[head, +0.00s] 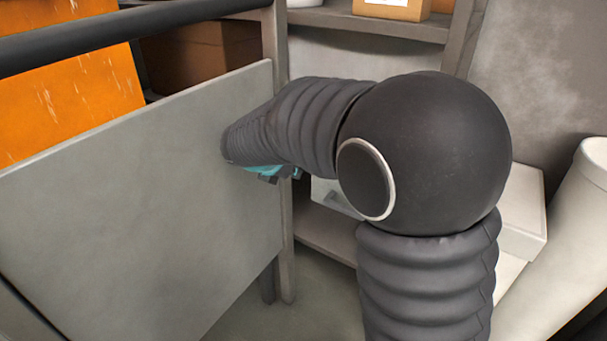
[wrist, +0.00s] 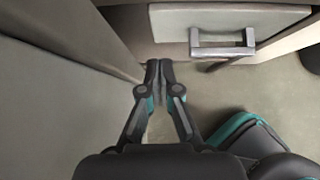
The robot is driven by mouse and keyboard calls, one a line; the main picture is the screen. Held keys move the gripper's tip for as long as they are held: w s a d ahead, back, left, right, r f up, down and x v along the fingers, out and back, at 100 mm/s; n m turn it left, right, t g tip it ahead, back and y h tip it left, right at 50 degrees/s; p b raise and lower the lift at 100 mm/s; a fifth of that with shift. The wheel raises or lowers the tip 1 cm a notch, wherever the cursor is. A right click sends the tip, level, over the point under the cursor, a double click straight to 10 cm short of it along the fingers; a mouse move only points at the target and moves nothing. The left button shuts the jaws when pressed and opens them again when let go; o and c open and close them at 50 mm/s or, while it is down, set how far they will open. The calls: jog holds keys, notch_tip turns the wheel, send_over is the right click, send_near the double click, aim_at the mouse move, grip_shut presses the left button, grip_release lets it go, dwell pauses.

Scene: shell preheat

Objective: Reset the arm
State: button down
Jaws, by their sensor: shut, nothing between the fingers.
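My arm fills the middle of the head view, bent to the left beside a grey panel. My gripper is mostly hidden behind the arm there; only a teal and dark part shows below it. In the wrist view my gripper (wrist: 159,68) is shut, with its two fingertips together and nothing between them. It points toward the floor and the furniture ahead, beside a flat panel on the left.
A grey panel (head: 130,190) stands close on the left. A drawer (wrist: 225,22) with a metal handle (wrist: 222,42) lies ahead. Shelves hold a cardboard box (head: 391,8) at the back. A pale cylinder (head: 570,230) leans at the right. Bare floor (wrist: 225,95) shows below the drawer.

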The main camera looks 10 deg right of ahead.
jog(key=s+f+m+g+y, duration=0.2)
jog(key=s+m+g+y, duration=0.1)
jog(key=s+m, duration=1.2)
jog(key=s+d+r+m+t+y, duration=0.1)
jog(key=s+d+r+m, duration=0.1)
jog(key=s+d+m, duration=0.2)
jog(key=s+d+r+m+y, duration=0.2)
jog(key=s+m, duration=0.6)
jog(key=s, duration=0.4)
jog(key=shift+s+d+r+m+t, duration=0.35)
jog(key=shift+d+r, duration=0.4)
jog(key=shift+d, duration=0.5)
